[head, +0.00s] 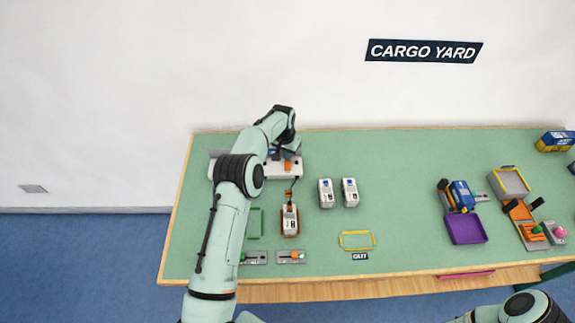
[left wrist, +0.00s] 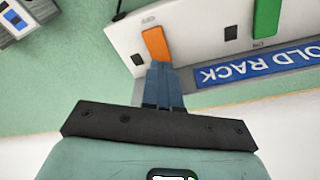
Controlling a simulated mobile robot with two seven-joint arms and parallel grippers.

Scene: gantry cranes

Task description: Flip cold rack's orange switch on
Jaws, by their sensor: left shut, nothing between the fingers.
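The cold rack (head: 295,172) is a pale unit at the back left of the green table, partly hidden by my left arm. In the left wrist view, its white panel (left wrist: 187,50) shows the orange switch (left wrist: 155,43), a green switch (left wrist: 267,18) and a blue COLD RACK sign (left wrist: 225,74), upside down. My left gripper (left wrist: 160,68) is shut and empty. Its blue-grey fingertips are at the near end of the orange switch; I cannot tell whether they touch it. The switch's on or off state is not clear. My right gripper is out of view.
A white carton (head: 291,222) stands on an orange-edged base in front of the rack. Two white cartons (head: 326,194) (head: 350,192) stand to its right. A yellow frame (head: 357,240) lies near the front edge. A purple tray (head: 466,228) is further right. The table's middle is clear.

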